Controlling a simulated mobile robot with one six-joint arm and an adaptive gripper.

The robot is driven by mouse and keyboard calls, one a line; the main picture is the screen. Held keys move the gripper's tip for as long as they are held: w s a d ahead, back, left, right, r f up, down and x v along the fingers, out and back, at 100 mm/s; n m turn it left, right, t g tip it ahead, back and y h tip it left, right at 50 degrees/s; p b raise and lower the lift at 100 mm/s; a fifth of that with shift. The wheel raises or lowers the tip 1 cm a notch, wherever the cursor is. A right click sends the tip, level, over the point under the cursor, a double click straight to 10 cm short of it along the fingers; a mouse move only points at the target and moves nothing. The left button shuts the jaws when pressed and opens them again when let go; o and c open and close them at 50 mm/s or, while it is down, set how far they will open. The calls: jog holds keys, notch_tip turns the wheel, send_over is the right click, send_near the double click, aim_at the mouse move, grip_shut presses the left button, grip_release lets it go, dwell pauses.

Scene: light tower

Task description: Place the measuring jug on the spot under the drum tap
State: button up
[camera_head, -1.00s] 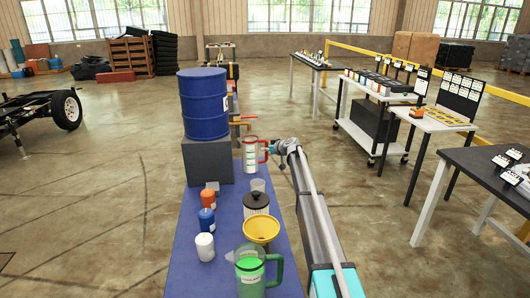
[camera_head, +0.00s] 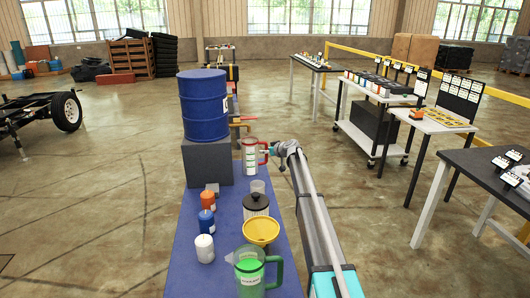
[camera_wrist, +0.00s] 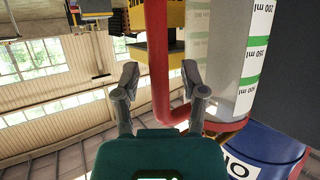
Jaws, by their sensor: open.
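The measuring jug (camera_head: 250,155), clear with a red handle and red rim, stands upright on the blue bench (camera_head: 180,245), right of the grey block under the blue drum (camera_head: 204,104). The drum tap (camera_head: 238,125) shows just above and behind the jug; the spot under it is hidden. My gripper (camera_wrist: 160,82) is open, and the jug's red handle (camera_wrist: 159,60) appears between its fingers in the wrist view. Whether the fingers touch the handle I cannot tell. The jug's scale (camera_wrist: 254,45) shows close on the right, and the drum (camera_wrist: 265,150) below it.
Free floor lies right of the bench, beyond my arm.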

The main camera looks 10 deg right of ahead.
jog(key=shift+r, duration=0.1)
jog(key=shift+s+r, duration=0.1)
jog(key=shift+s, duration=0.05)
jog(key=p+v, duration=0.4)
jog(key=v, duration=0.7)
jog(key=shift+s+d+p, duration=0.25)
jog(key=shift+s+p, duration=0.05)
jog(key=shift+p, duration=0.05)
jog(key=shift+r, duration=0.1)
dwell(1.0)
